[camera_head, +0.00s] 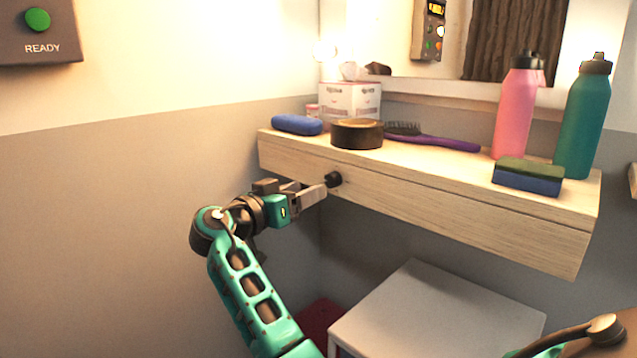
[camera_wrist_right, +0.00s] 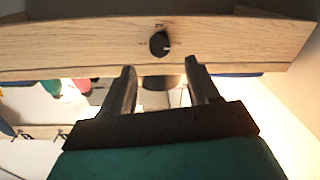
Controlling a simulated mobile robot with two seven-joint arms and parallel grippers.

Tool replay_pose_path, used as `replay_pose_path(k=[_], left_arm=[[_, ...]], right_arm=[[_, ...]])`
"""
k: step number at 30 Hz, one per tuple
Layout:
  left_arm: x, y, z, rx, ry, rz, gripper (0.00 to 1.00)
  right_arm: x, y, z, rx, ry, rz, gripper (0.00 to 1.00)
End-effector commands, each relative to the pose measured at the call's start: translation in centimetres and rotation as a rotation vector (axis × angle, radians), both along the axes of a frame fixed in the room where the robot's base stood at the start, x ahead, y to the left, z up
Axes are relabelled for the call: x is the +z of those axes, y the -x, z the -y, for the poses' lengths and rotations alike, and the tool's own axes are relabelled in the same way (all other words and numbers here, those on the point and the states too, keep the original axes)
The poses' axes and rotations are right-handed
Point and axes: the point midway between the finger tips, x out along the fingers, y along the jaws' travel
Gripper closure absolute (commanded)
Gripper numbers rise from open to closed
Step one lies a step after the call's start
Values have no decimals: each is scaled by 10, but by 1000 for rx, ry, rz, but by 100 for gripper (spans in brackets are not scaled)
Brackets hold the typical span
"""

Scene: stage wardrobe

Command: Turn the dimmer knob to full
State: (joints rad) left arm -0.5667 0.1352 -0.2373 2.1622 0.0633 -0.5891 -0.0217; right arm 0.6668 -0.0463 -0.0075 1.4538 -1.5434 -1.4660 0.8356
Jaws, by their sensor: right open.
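The dimmer knob (camera_head: 333,179) is a small black round knob on the front edge of the wooden shelf (camera_head: 430,200). In the right wrist view the knob (camera_wrist_right: 160,43) shows a light pointer mark toward the picture's right, with small markings on the wood around it. My right gripper (camera_head: 326,186) is at the knob in the head view. In the wrist view its two fingers (camera_wrist_right: 159,66) are apart, with the knob just beyond their tips and nothing visibly held. Whether a finger touches the knob I cannot tell. My left gripper is not in view.
On the shelf stand a blue case (camera_head: 297,125), a dark tape roll (camera_head: 357,134), a tissue box (camera_head: 350,100), a purple hairbrush (camera_head: 440,140), a sponge (camera_head: 528,176), and pink (camera_head: 515,110) and teal (camera_head: 583,120) bottles. A white stool (camera_head: 430,310) is below. A wall borders the left.

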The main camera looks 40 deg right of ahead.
Motion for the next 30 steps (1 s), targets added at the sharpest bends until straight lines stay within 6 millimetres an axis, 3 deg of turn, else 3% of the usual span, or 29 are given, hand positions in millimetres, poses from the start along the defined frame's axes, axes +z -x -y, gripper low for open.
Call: replay_pose_path(k=[3, 10, 30], left_arm=[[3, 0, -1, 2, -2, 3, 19], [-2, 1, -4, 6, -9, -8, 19], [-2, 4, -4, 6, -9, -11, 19]], right_arm=[[1, 3, -26, 3, -2, 0, 40], [0, 8, -54, 0, -1, 1, 40], [-2, 8, -59, 4, -2, -4, 40]])
